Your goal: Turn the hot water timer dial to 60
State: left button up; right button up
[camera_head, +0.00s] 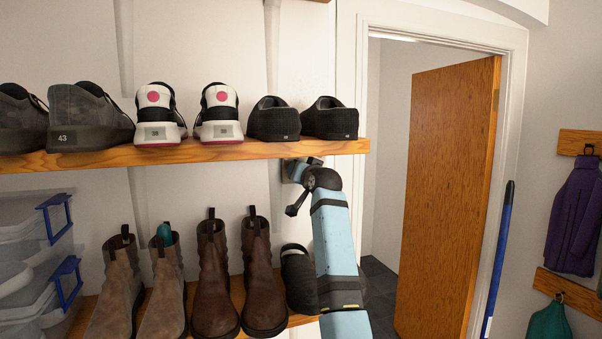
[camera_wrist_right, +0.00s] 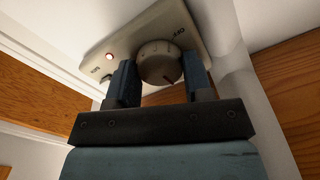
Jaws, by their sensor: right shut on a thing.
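The hot water timer dial (camera_wrist_right: 159,58) is a round, pale knob on a cream wall plate (camera_wrist_right: 182,25) in the right wrist view. A small red light (camera_wrist_right: 109,56) glows on the plate, left of the dial. The dial has a dark line near its lower edge; the lettering on the plate is too small to read surely. My right gripper (camera_wrist_right: 160,77) is shut on the dial, with one dark finger on each side. In the head view the right arm reaches under the upper shelf's end, and the dial is hidden there. My left gripper is in neither view.
The upper wooden shelf (camera_head: 200,153) carries several shoes, just above my right wrist. Brown boots (camera_head: 262,275) and a dark clog (camera_head: 299,278) stand close left of the arm. A wooden door (camera_head: 447,200) stands ajar at the right. Clear boxes (camera_head: 30,260) are far left.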

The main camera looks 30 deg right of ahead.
jog(key=shift+m, duration=6.5)
jog(key=o, duration=0.9)
